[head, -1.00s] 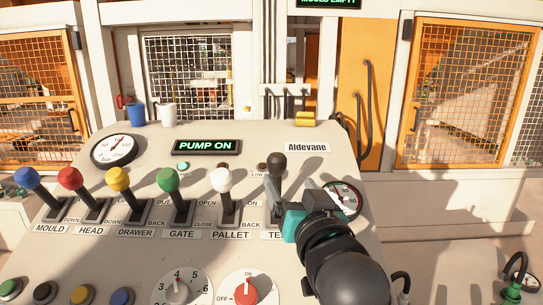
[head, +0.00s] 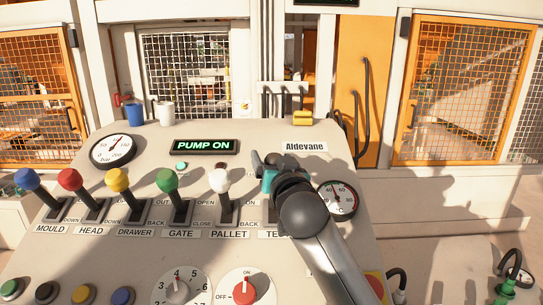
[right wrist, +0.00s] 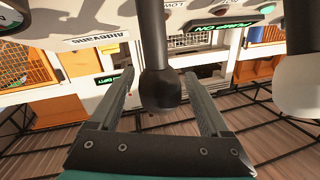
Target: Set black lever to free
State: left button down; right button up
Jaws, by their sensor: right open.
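The black lever (right wrist: 160,88) stands between the two fingers of my right gripper (right wrist: 159,76) in the right wrist view, with a visible gap on each side of its knob. In the head view the right gripper (head: 271,164) is over the lever at the right end of the lever row. Its body and arm hide the lever's shaft, its slot and most of its label, of which "TE" shows. The right gripper is open. My left gripper is not in view.
The white-knobbed PALLET lever (head: 219,181) stands close to the left, beside the green GATE lever (head: 167,181). A pressure gauge (head: 340,198) is just to the right. The PUMP ON display (head: 205,146) and a yellow object (head: 303,118) lie farther back.

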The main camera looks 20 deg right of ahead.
jog(key=shift+w, duration=0.7)
grip_shut()
dwell(0.3)
dwell(0.3)
